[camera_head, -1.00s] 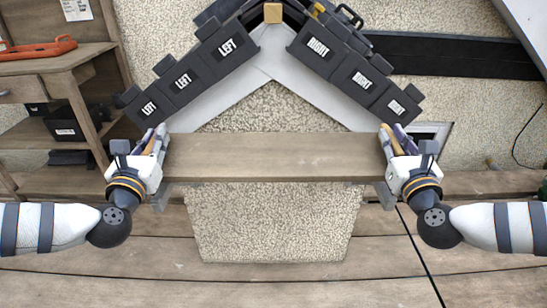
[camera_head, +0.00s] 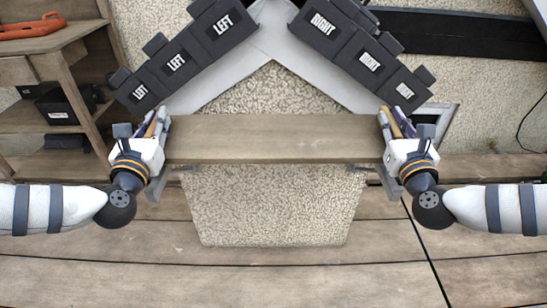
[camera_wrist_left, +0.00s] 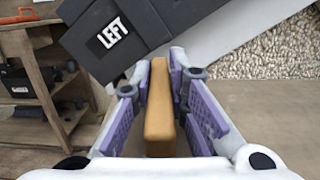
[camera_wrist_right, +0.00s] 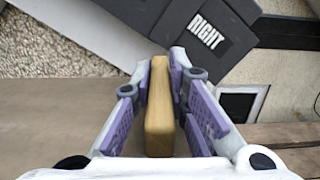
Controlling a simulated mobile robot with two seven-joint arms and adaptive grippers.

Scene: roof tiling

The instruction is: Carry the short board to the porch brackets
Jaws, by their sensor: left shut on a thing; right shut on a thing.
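The short board (camera_head: 275,140) is a flat brown plank, level across the middle of the head view in front of the porch wall. My left gripper (camera_head: 157,122) is at its left end, shut on an upright wooden grip block (camera_wrist_left: 160,110). My right gripper (camera_head: 391,122) is at its right end, shut on a matching block (camera_wrist_right: 159,110). Grey pieces (camera_head: 157,186) show below the board ends. I cannot tell whether these are the porch brackets or whether the board touches anything beneath it.
Dark tiles marked LEFT (camera_head: 175,62) and RIGHT (camera_head: 370,60) lie along the sloping gable edges above the board. A wooden shelf unit (camera_head: 65,85) with an orange tray (camera_head: 32,27) stands at the left. A speckled wall panel (camera_head: 270,215) is below the board. The plank floor (camera_head: 280,278) looks clear.

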